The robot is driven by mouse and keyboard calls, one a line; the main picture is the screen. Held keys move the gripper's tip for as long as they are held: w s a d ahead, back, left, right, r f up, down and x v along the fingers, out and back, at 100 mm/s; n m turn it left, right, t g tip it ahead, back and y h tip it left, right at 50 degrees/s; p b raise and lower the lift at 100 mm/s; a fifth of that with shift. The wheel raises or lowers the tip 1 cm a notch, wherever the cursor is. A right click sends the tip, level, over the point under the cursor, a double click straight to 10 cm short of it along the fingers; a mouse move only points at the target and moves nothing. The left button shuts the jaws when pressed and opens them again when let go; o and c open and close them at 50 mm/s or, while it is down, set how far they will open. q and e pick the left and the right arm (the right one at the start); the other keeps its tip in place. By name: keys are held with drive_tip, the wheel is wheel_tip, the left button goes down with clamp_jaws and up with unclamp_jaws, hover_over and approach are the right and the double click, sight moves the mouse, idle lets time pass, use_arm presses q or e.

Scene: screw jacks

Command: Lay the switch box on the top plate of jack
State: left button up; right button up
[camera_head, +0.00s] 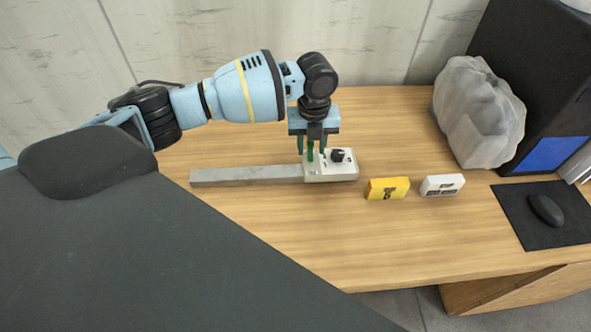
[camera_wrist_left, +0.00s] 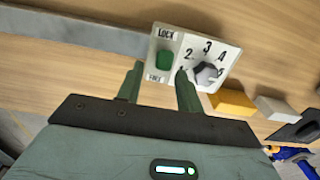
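A white control panel (camera_head: 345,172) with a black knob and a green lever sits at the right end of a long grey bar (camera_head: 245,175). In the left wrist view the panel (camera_wrist_left: 222,57) shows LOCK and FREE labels beside the green lever (camera_wrist_left: 164,60) and numbers around the knob. I cannot tell whether panel and bar are the jack with its top plate. My left gripper (camera_head: 311,153) is open over the panel, its fingers apart on either side of the lever. A yellow box (camera_head: 376,190) with a dark marking, possibly the switch box, lies right of the panel. My right gripper is out of view.
A white box (camera_head: 441,185) with dark markings lies right of the yellow one. A mouse (camera_head: 546,209) on a black mat (camera_head: 512,216), a crumpled grey bag (camera_head: 478,112) and a black case (camera_head: 545,65) fill the right side. The wooden tabletop (camera_head: 330,245) in front is clear.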

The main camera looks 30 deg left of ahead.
sight(322, 169)
use_arm(q)
drive_tip(key=shift+f, duration=1.45)
clamp_jaws()
drive_tip(key=shift+w+r, duration=0.1)
drive_tip(key=shift+r, duration=0.05)
